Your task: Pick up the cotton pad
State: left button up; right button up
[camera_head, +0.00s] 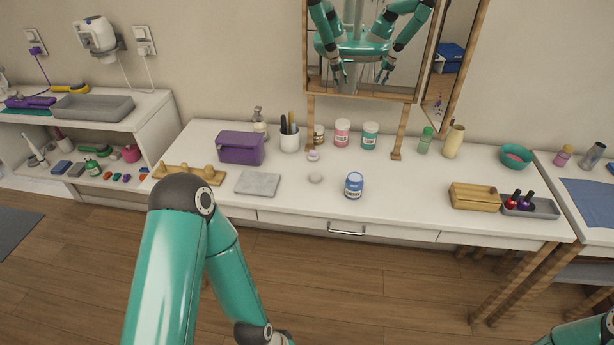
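A small, flat, round white piece (315,178) lies on the white table, left of a blue jar; it looks like the cotton pad. Nothing touches it. My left arm comes in from the bottom left, bends at a dark elbow and runs down out of the frame, so its gripper is below the picture. Only a bit of my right arm shows in the bottom right corner, and its gripper is out of view. The mirror reflects my arms, too small to read the fingers.
The blue jar (354,186) stands close right of the white piece. The front edge is clear.

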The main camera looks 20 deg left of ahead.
aim_at(316, 178)
jog(key=i, duration=0.9)
